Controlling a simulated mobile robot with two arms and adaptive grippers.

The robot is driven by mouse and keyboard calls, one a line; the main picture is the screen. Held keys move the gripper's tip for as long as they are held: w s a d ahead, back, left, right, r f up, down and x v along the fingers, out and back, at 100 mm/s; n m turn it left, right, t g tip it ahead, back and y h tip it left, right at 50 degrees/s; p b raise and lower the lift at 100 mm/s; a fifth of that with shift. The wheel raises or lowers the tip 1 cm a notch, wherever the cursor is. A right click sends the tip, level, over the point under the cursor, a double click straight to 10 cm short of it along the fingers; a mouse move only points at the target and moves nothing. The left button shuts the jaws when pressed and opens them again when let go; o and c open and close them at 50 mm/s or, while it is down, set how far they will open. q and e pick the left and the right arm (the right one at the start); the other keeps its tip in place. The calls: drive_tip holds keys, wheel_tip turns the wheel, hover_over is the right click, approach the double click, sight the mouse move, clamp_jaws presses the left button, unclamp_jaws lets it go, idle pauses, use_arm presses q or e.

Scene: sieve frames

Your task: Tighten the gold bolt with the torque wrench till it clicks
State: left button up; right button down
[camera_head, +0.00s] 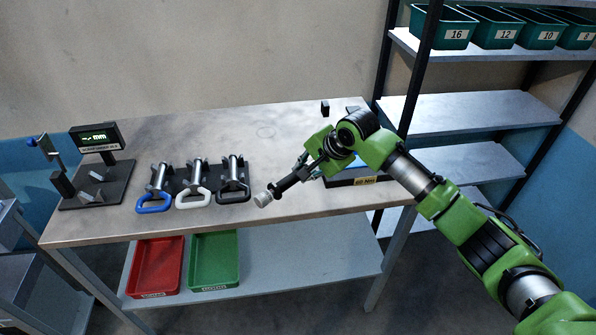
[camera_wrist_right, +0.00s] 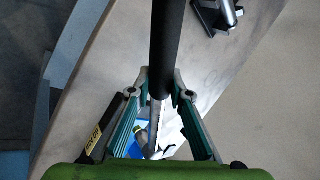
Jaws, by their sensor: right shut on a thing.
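My right gripper (camera_head: 308,168) is shut on the torque wrench (camera_head: 289,184), a dark bar with a pale silver end (camera_head: 263,199) pointing to the lower left. The wrench is held over the front part of the table. In the right wrist view the gripper fingers (camera_wrist_right: 161,88) close on its black shaft (camera_wrist_right: 165,45). I cannot make out a gold bolt in either view. My left gripper is not in view.
On the table (camera_head: 235,125) stand blue, white and black-handled tools (camera_head: 154,202) and a gauge with a display (camera_head: 97,137). A labelled tray (camera_head: 352,182) lies under my gripper. Red (camera_head: 155,267) and green (camera_head: 214,262) bins sit below. A shelf rack (camera_head: 450,110) stands right.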

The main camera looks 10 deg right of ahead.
drive_tip(key=shift+s+d+f+n+b, duration=0.1)
drive_tip(key=shift+s+d+n+b, duration=0.35)
drive_tip(key=shift+d+n, duration=0.05)
drive_tip(key=s+d+n+g+y+p, duration=0.2)
drive_tip(key=s+d+n+g+p, duration=0.1)
drive_tip(key=s+d+n, duration=0.1)
drive_tip(key=shift+s+d+r+n, duration=0.2)
drive_tip(key=shift+d+r+n, duration=0.1)
drive_tip(key=shift+d+n, duration=0.6)
drive_tip(key=shift+d, duration=0.1)
drive_tip(key=shift+p, duration=0.35)
drive_tip(key=shift+s+p, duration=0.1)
drive_tip(key=shift+p, duration=0.2)
drive_tip(key=shift+f, duration=0.85)
